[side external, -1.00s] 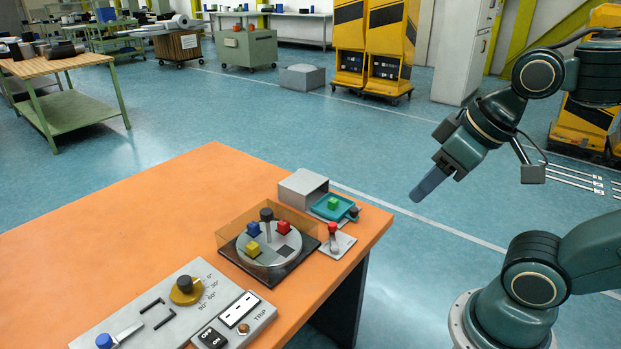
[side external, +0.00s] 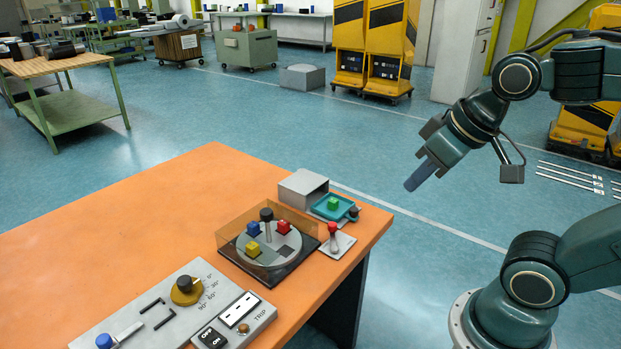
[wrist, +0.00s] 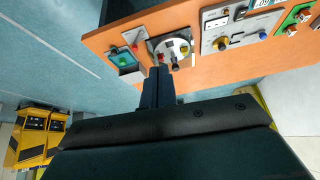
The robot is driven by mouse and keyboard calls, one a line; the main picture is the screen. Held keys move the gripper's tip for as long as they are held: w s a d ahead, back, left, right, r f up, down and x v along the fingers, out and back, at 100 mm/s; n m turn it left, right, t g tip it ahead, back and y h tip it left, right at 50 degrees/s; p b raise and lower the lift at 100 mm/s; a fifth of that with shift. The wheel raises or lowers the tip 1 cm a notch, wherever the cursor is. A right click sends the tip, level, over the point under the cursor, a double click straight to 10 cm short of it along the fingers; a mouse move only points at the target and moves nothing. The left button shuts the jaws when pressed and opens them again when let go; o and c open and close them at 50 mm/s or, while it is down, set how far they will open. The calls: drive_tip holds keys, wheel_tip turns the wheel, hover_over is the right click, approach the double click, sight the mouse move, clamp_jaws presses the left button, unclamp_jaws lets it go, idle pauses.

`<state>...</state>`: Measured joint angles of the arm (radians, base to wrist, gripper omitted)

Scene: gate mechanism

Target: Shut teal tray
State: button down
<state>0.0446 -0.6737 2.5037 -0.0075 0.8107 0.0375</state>
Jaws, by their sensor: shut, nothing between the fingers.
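The teal tray (side external: 327,212) sticks out of the grey box (side external: 303,188) at the table's far right corner, pulled out towards the table's right edge. A green cube (side external: 333,203) lies in it, and a dark knob (side external: 354,213) is on its outer end. The tray also shows in the wrist view (wrist: 124,62). My gripper (side external: 411,186) is shut and empty, in the air to the right of the table, clear of the tray. In the wrist view, my closed fingers (wrist: 159,72) point towards the table.
A red-knobbed lever (side external: 333,238) stands in front of the tray. A turntable (side external: 268,245) with blue, yellow and red cubes and a dark post sits behind a clear amber guard. A dial panel (side external: 183,300) and switch box (side external: 236,320) are nearer. The table's left part is bare.

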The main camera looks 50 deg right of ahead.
drive_tip(key=w+d+f+m+h, duration=0.2)
drive_tip(key=w+d+f+m, duration=0.9)
drive_tip(key=d+f, duration=0.4)
drive_tip(key=d+f+m+h, duration=0.1)
drive_tip(key=d+f+m, duration=0.2)
drive_tip(key=d+f, duration=0.3)
drive_tip(key=shift+s+f+t, duration=0.2)
drive_tip(key=shift+f+t, duration=0.1)
drive_tip(key=shift+f, duration=0.35)
drive_tip(key=shift+w+d+f, duration=0.1)
drive_tip(key=shift+f, duration=0.05)
